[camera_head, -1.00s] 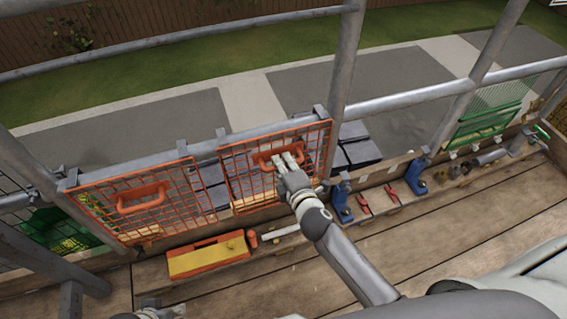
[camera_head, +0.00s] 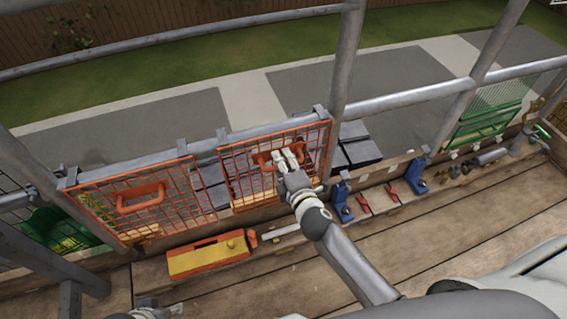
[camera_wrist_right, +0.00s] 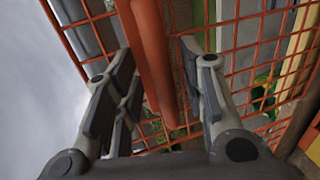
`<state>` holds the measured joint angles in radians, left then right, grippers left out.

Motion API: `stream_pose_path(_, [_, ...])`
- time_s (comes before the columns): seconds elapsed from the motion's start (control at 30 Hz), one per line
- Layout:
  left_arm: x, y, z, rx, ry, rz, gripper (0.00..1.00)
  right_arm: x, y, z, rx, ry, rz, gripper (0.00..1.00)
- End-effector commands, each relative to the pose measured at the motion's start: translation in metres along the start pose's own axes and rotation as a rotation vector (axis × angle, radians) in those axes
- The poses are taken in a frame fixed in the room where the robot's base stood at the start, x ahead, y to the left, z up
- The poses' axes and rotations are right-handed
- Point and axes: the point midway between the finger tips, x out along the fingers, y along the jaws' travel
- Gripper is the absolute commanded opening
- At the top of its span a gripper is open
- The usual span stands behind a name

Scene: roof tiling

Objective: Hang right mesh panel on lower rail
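The right orange mesh panel (camera_head: 236,181) stands against the grey lower rail (camera_head: 205,147), with grey hooks at its top corners at rail height. I cannot tell how deep the hooks sit on the rail. My right gripper (camera_head: 284,158) is at the panel's orange handle (camera_head: 262,160). In the right wrist view, the fingers of my right gripper (camera_wrist_right: 157,88) are apart on either side of the handle (camera_wrist_right: 150,50), with gaps beside it. My left gripper (camera_head: 150,311) shows only partly at the bottom edge; its fingers are not clear.
A second orange mesh panel (camera_head: 178,190) hangs at the left on the same rail. An orange and yellow box (camera_head: 208,258) lies on the planks below. Blue clamps (camera_head: 341,200) and red tools (camera_head: 364,203) line the ledge at right. Grey upright poles (camera_head: 343,70) flank the work area.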

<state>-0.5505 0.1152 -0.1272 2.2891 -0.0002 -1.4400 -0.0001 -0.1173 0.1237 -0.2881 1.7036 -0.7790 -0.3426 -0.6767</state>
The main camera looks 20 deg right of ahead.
Motion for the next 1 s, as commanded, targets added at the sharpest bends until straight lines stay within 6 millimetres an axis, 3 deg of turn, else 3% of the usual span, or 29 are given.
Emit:
stream_pose_path(0.27, [0.001,0.001,0.002,0.003,-0.004,0.001,0.4,-0.009,-0.003,0.0,0.0,-0.001,-0.004,0.38])
stream_pose_path(0.7, [0.001,0.0,0.001,0.001,-0.002,0.001,0.4,-0.087,-0.002,0.0,0.001,0.0,-0.004,0.38])
stream_pose_path(1.0, [0.001,0.0,0.001,0.001,-0.001,0.001,0.4,-0.117,-0.001,0.0,0.001,0.0,-0.001,0.38])
